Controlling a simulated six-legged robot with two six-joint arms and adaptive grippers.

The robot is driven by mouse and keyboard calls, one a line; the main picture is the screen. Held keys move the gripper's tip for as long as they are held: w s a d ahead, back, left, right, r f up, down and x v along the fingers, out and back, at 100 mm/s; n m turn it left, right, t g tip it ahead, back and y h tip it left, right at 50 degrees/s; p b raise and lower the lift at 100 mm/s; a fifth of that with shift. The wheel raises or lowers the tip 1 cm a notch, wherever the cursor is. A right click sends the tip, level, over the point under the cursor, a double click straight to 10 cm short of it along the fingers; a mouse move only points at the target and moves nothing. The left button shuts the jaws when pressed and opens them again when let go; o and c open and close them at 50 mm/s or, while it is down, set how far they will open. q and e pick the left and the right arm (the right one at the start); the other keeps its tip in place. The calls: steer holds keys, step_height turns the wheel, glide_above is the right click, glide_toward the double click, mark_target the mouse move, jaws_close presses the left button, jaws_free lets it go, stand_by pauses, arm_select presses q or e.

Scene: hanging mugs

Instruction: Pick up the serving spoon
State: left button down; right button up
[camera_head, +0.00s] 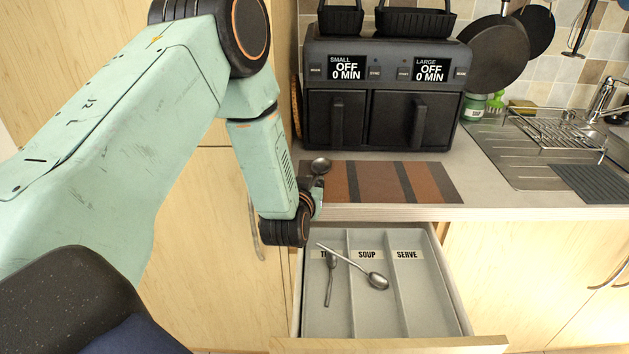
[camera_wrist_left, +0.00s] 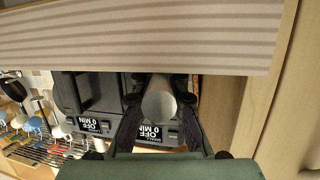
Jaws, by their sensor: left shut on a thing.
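My left gripper (camera_head: 316,190) is shut on the serving spoon (camera_head: 320,166) above the counter's front edge. The spoon's round metal bowl shows above the fingers; its handle is mostly hidden by the gripper. In the left wrist view the rounded grey spoon (camera_wrist_left: 158,103) sits between the two dark fingers of my left gripper (camera_wrist_left: 160,122). My right gripper is in neither view.
An open drawer (camera_head: 408,300) below has compartments labelled SOUP, SERVE and one partly hidden label. A small spoon (camera_head: 330,285) lies in the left compartment; a larger spoon (camera_head: 375,281) lies across the divider. The SERVE compartment is empty. A black air fryer (camera_head: 385,95) stands behind a striped mat (camera_head: 385,182).

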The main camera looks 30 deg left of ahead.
arm_select(q)
steer(key=shift+s, duration=0.1)
stand_by(0.3)
step_height(320, 180, up, 18)
steer(key=p, duration=0.3)
stand_by(0.4)
